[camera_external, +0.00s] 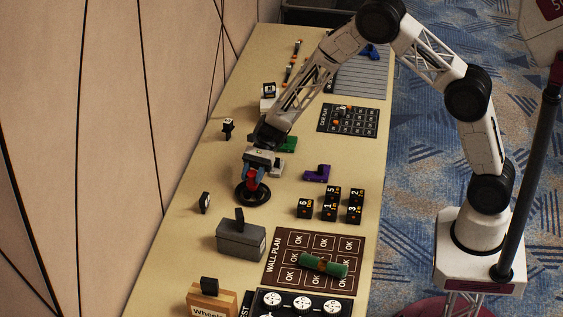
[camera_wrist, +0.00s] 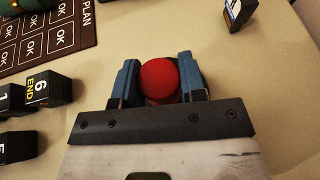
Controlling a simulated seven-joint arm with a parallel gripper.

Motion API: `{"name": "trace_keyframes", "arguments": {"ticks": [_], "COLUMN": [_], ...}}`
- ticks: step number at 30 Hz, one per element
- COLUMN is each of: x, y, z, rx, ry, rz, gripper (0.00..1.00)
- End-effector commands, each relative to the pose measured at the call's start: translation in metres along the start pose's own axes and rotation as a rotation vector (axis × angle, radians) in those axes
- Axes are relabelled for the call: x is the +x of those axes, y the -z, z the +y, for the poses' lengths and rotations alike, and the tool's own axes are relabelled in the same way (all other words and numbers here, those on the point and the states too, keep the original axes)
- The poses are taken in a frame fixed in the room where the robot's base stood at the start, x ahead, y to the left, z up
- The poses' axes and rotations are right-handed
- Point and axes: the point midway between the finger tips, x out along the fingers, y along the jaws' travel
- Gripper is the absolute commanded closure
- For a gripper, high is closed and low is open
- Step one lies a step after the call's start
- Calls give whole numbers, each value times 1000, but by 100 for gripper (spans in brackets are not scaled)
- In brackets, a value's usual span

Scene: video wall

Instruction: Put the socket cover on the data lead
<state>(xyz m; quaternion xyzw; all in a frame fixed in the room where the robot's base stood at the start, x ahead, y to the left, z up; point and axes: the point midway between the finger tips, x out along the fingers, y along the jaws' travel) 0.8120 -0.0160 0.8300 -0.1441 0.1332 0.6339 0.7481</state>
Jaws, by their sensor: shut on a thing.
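My gripper (camera_external: 252,180) points down over the table, left of the black numbered cubes. Its blue fingers (camera_wrist: 158,82) are shut on a round red knob (camera_wrist: 159,77), which also shows between them in the external view (camera_external: 252,178). A black round disc (camera_external: 253,195) lies directly below the knob at table height. The wrist view shows only a dark edge behind the fingers, so I cannot tell how knob and disc join. I cannot clearly pick out the socket cover or the data lead.
Black numbered cubes (camera_external: 330,205) stand to the right. A grey box (camera_external: 240,243) and a small black item (camera_external: 204,202) stand nearer the camera. The wall plan board (camera_external: 272,268) carries a green roll (camera_external: 323,265). A purple block (camera_external: 317,174) lies behind the cubes.

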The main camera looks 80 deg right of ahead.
Motion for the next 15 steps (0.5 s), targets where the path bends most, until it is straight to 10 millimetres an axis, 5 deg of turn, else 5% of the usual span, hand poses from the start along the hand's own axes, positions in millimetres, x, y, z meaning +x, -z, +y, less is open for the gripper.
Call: {"name": "trace_keyframes", "arguments": {"ticks": [5, 15], "x": [0, 0], "y": [0, -1], "z": [0, 0], "rx": [0, 0], "ry": [0, 0], "rz": [0, 0], "gripper": [38, 37]}}
